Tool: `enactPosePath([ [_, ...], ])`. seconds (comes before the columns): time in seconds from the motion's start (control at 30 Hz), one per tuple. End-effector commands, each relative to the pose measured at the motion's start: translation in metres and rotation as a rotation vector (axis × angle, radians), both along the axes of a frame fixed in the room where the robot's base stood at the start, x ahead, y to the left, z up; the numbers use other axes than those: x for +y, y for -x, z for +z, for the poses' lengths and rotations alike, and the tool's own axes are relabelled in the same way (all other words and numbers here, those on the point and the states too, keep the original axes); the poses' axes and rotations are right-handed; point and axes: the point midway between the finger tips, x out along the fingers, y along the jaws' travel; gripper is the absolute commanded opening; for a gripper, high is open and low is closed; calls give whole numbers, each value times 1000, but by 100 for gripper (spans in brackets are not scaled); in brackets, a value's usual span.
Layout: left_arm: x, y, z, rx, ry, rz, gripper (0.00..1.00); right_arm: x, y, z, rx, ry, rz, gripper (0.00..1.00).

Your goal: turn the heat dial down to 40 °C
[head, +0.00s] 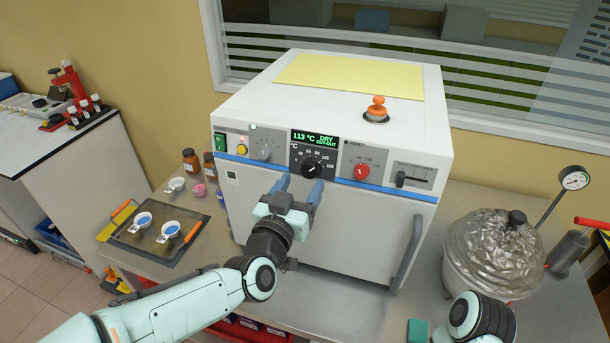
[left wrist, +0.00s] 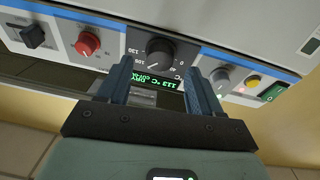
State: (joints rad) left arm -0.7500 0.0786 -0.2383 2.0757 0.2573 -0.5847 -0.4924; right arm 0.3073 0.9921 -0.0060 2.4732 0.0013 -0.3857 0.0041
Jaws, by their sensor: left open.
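The heat dial (head: 312,170) is a black round knob on the white oven's front panel, with a °C scale around it. Its white mark points to the upper right in the head view. The green display (head: 313,139) above it reads 113 °C, DRY CUT-OUT. My left gripper (head: 298,187) is open and empty, its two blue fingers just below and in front of the dial. In the left wrist view, which is upside down, the dial (left wrist: 160,52) lies beyond and between the fingertips (left wrist: 160,75), apparently untouched. My right gripper is out of view.
A red knob (head: 361,171) and a slider (head: 401,179) are right of the dial; a grey knob (head: 265,149) is left. The oven handle (head: 408,252) stands out at right. A glass vessel (head: 493,252) stands right, a dark tray (head: 187,247) left.

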Motion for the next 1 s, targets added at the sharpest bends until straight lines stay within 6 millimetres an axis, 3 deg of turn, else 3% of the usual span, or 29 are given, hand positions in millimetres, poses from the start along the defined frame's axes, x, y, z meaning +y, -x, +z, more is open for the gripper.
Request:
enactPosePath([
  [0.2,-9,-25,1,0,-1,0,65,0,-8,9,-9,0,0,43],
  [0.57,-10,-29,0,0,0,0,65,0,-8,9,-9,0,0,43],
  [0.73,-10,-29,0,0,0,0,13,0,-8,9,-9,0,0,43],
  [0.77,-10,-29,0,0,0,0,8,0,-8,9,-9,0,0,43],
  [1.0,-10,-29,-1,4,13,3,9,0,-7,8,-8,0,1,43],
])
